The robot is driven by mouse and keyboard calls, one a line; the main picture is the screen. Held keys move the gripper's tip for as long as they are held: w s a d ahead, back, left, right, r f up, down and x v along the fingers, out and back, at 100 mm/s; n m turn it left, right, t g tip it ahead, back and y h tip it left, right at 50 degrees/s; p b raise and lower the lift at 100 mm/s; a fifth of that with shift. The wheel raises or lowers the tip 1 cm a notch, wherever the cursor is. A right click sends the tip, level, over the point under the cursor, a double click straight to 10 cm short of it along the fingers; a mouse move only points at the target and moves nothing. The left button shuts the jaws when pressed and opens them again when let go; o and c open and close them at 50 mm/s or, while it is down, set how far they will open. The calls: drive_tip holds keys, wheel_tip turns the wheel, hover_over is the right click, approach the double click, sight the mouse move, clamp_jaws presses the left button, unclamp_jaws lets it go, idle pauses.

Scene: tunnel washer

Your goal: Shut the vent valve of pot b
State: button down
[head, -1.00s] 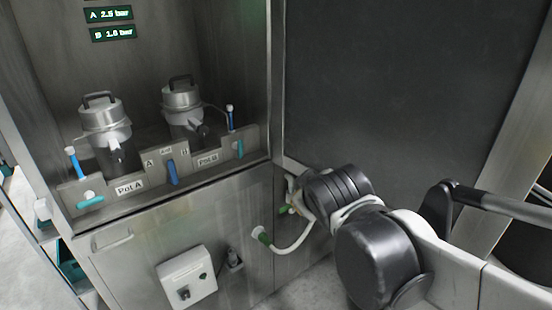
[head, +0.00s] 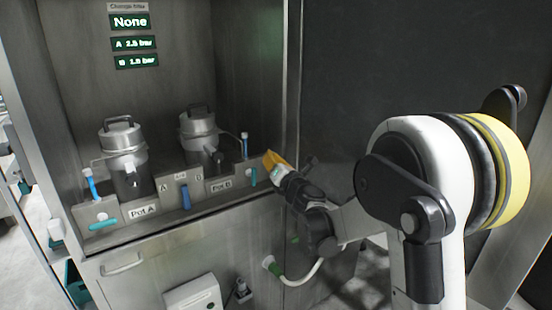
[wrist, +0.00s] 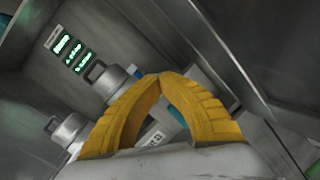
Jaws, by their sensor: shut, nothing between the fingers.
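Pot B (head: 198,135) is a metal canister with a black handle, behind the right part of a grey panel with a Pot B label (head: 221,186). A teal handle (head: 253,177) on that panel stands upright, and a blue-topped stem (head: 245,146) rises behind it. No label shows which one is the vent valve. My gripper (head: 272,159) is just right of the panel's right end, its yellow fingers shut and empty. In the wrist view the fingertips (wrist: 158,76) meet in front of the panel and hide part of it. Pot B (wrist: 106,82) shows beyond them.
Pot A (head: 122,155) stands to the left, with a horizontal teal handle (head: 103,224). A blue lever (head: 185,197) is between the pots. The cabinet's side wall edge (head: 291,90) is close to my gripper. A white hose (head: 305,272) hangs below.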

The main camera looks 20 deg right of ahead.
sight(255, 178)
drive_tip(key=w+a+f+n+y, duration=0.1)
drive_tip(key=f+n, duration=0.1)
drive_tip(key=f, duration=0.1)
drive_tip(key=w+a+f+n+g+y, duration=0.1)
drive_tip(key=f+n, duration=0.2)
drive_tip(key=w+a+f+n+y, duration=0.1)
drive_tip(key=f+n, duration=0.2)
drive_tip(key=shift+w+a+y, duration=0.1)
drive_tip(key=shift+a+y, duration=0.2)
drive_tip(key=shift+a, duration=0.05)
drive_tip(key=shift+a+f, duration=0.1)
drive_tip(key=shift+f, duration=0.15)
drive_tip(key=m+p, duration=0.1)
drive_tip(key=m, duration=0.2)
drive_tip(key=shift+r, duration=0.15)
drive_tip(key=m+p, duration=0.1)
drive_tip(key=m, duration=0.3)
drive_tip(key=shift+p, duration=0.4)
drive_tip(key=m, duration=0.2)
drive_tip(key=m+b, duration=0.1)
drive_tip(key=shift+f+m, duration=0.3)
drive_tip(key=shift+m, duration=0.1)
drive_tip(key=m+b, duration=0.1)
drive_tip(key=m, duration=0.4)
drive_tip(key=m+b, duration=0.1)
drive_tip(key=shift+r+m, duration=0.2)
drive_tip(key=shift+m, duration=0.2)
